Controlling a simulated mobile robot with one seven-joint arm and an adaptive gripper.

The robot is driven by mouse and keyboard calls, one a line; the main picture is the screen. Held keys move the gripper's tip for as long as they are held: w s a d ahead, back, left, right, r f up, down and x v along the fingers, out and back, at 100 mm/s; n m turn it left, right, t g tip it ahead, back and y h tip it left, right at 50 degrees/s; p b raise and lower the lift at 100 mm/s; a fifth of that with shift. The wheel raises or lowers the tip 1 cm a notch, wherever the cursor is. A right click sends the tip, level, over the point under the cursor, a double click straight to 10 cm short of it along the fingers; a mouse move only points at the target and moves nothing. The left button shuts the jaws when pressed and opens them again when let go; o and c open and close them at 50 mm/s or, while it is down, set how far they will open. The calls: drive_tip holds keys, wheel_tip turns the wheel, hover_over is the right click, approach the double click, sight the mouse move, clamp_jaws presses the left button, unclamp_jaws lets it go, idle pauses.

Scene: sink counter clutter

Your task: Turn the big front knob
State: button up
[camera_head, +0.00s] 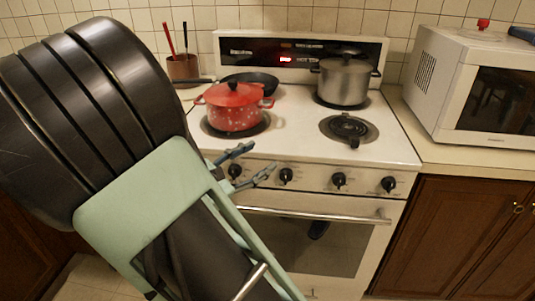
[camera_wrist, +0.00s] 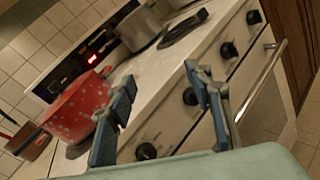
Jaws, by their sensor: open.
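The white stove (camera_head: 300,125) has a front panel with a row of several black knobs. They look similar in size, so I cannot tell which is the big one. The leftmost knob (camera_head: 235,170) shows between my gripper's fingers in the head view. The second knob (camera_head: 285,175) is just right of the lower fingertip. The third knob (camera_head: 339,180) and the rightmost knob (camera_head: 388,184) are farther right. My gripper (camera_head: 263,155) is open and empty in front of the panel's left part. In the wrist view, the second knob (camera_wrist: 190,96) appears beside the right finger of my gripper (camera_wrist: 160,72).
A red spotted pot (camera_head: 233,108), a dark pan (camera_head: 250,82) and a steel pot (camera_head: 343,80) stand on the stove. The oven handle (camera_head: 320,214) runs below the knobs. A microwave (camera_head: 470,85) stands on the right counter. A utensil holder (camera_head: 182,68) is at the back left.

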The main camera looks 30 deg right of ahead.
drive_tip(key=shift+s+d+r+m+g, duration=0.45)
drive_tip(key=shift+s+d+m+g, duration=0.05)
drive_tip(key=shift+s+d, duration=0.3)
